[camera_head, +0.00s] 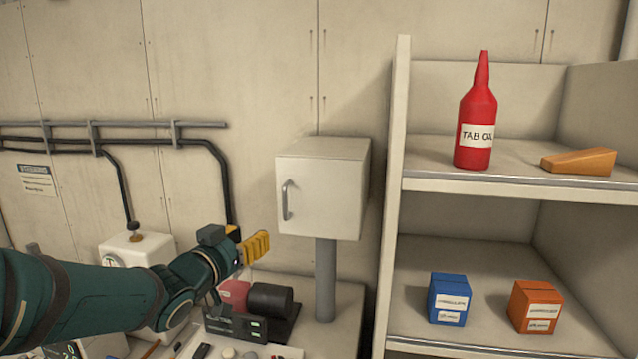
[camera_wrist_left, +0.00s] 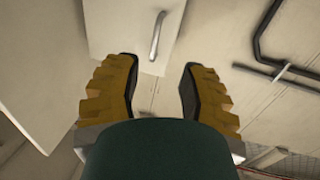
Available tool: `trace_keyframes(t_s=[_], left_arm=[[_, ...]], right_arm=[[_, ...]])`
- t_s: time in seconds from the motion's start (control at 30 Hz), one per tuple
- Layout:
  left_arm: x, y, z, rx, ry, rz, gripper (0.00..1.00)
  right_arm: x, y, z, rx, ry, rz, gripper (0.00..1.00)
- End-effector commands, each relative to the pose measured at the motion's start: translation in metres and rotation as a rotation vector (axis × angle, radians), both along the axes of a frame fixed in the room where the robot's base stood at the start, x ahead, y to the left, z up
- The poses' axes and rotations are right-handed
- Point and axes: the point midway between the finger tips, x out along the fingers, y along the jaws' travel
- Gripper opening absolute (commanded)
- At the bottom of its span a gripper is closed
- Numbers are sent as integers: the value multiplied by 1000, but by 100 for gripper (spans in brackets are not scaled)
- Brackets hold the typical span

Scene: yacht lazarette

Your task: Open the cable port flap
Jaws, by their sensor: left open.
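A white box on a grey post stands at the middle of the head view; its front flap (camera_head: 318,197) looks shut and has a metal bar handle (camera_head: 287,200) near its left edge. I take this front as the cable port flap. My left gripper (camera_head: 260,247) is below and left of the handle, apart from it. In the left wrist view the left gripper (camera_wrist_left: 160,66) is open with nothing between its yellow fingers. The handle (camera_wrist_left: 158,36) shows just beyond the fingertips there, on the pale flap (camera_wrist_left: 120,30). My right gripper is not in view.
A shelf unit (camera_head: 397,200) stands right of the box, holding a red bottle (camera_head: 475,125), an orange wedge (camera_head: 578,161), a blue box (camera_head: 449,298) and an orange box (camera_head: 535,306). A black cylinder (camera_head: 270,299) lies on the bench below my gripper. Dark pipes (camera_head: 120,150) run along the wall.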

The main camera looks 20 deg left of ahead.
Motion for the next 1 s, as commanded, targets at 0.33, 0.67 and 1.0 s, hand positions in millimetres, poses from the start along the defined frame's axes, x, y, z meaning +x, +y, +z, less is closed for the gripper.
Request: trace_keyframes(t_s=[0.33,0.67,1.0], left_arm=[[11,3,23,38,-28,3,41],[72,5,22,35,-28,2,41],[120,6,23,35,-29,2,41]], right_arm=[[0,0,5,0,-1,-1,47],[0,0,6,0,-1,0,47],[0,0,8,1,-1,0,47]])
